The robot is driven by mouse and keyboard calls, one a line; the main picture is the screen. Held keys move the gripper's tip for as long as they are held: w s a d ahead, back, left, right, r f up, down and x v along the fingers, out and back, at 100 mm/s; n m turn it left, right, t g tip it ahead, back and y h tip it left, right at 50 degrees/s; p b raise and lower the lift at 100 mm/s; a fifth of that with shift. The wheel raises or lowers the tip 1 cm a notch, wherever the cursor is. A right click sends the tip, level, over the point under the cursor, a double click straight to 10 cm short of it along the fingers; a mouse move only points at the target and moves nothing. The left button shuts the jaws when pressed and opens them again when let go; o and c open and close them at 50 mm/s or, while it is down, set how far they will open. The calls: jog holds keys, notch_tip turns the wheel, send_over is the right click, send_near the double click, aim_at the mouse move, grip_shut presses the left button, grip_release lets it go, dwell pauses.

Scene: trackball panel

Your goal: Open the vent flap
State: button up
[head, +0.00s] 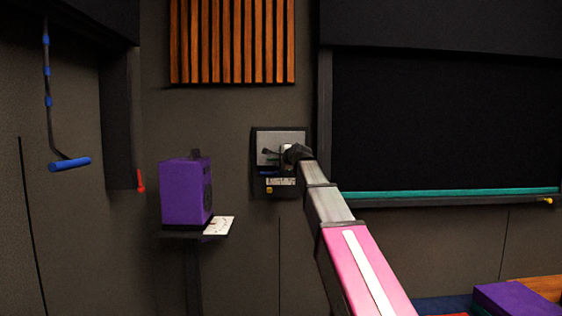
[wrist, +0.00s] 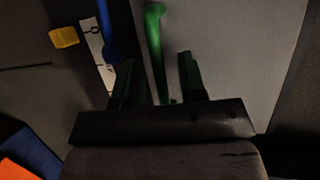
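A light grey plate (head: 275,138), which looks like the vent flap, sits in a dark frame on the back wall in the head view. It fills much of the wrist view as a grey surface (wrist: 235,55). A green bar-like handle (wrist: 154,30) stands against it. My gripper (wrist: 156,60) is open, with a finger on each side of the handle and visible gaps on both sides. In the head view my gripper (head: 289,155) is at the plate's right part, and my arm hides part of it.
Below the plate are a white label (head: 281,182) and a small yellow piece (head: 269,189). A blue part (wrist: 107,32) lies left of my fingers in the wrist view. A purple box (head: 186,192) stands on a shelf to the left; a dark screen (head: 440,120) is to the right.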

grip_shut()
jog(key=shift+s, duration=0.1)
jog(key=s+r+m+g+h, duration=0.1)
jog(key=s+r+m+g, duration=0.1)
jog(key=s+r+g, duration=0.5)
jog(key=shift+s+r+g, duration=0.3)
jog(key=shift+r+g, duration=0.2)
jog(key=shift+r, duration=1.75)
